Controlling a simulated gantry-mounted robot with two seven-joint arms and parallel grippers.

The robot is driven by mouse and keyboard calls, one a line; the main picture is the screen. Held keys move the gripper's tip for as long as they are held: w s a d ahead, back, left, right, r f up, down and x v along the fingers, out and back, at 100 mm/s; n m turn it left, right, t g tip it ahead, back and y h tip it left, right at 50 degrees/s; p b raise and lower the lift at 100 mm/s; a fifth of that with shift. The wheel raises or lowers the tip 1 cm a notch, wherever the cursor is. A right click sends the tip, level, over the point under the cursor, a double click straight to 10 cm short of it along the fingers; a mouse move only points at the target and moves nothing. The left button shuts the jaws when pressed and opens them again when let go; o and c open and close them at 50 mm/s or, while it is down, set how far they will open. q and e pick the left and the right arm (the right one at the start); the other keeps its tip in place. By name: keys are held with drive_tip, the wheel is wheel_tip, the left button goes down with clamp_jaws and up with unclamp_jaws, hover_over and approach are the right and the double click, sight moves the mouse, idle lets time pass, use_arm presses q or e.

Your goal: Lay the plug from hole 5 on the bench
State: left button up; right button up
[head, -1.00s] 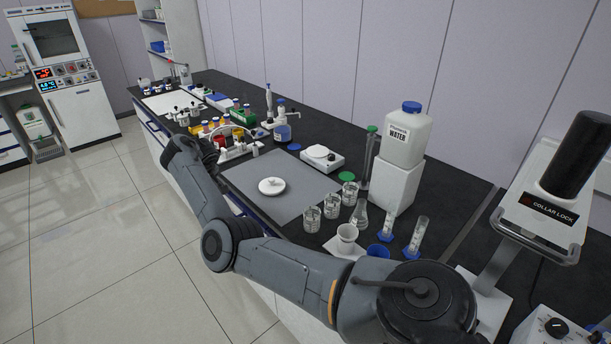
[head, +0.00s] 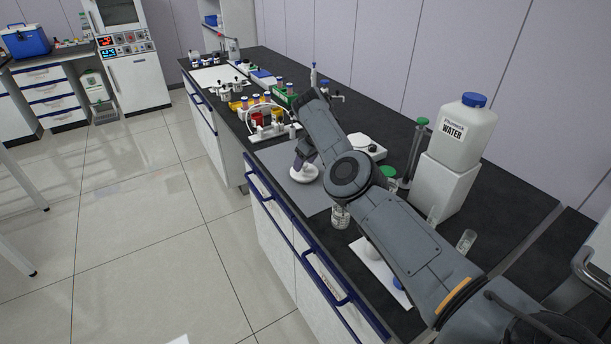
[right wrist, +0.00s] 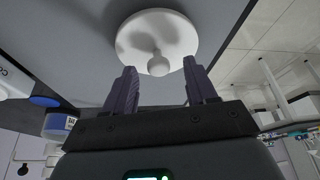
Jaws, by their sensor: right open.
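A white round disc with a small knob (head: 305,174) lies on the grey mat (head: 318,197) on the dark bench. It also shows in the right wrist view as a white disc (right wrist: 180,35) with its knob between and beyond my fingertips. I cannot tell whether it is the plug from hole 5; no hole number is readable. My right gripper (head: 299,160) is open at the disc, with its purple-grey fingers pointing toward the knob, apart from it as far as I can see. My left gripper is not in view.
A rack with red and yellow items (head: 268,121) stands beyond the mat. A white balance (head: 367,146) and a water jug (head: 467,132) on a white block stand to the right. Glassware is partly hidden behind my right arm. The mat's front part is bare.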

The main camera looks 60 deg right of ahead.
drive_tip(key=shift+f, duration=0.15)
drive_tip(key=shift+c, duration=0.2)
clamp_jaws()
idle(0.3)
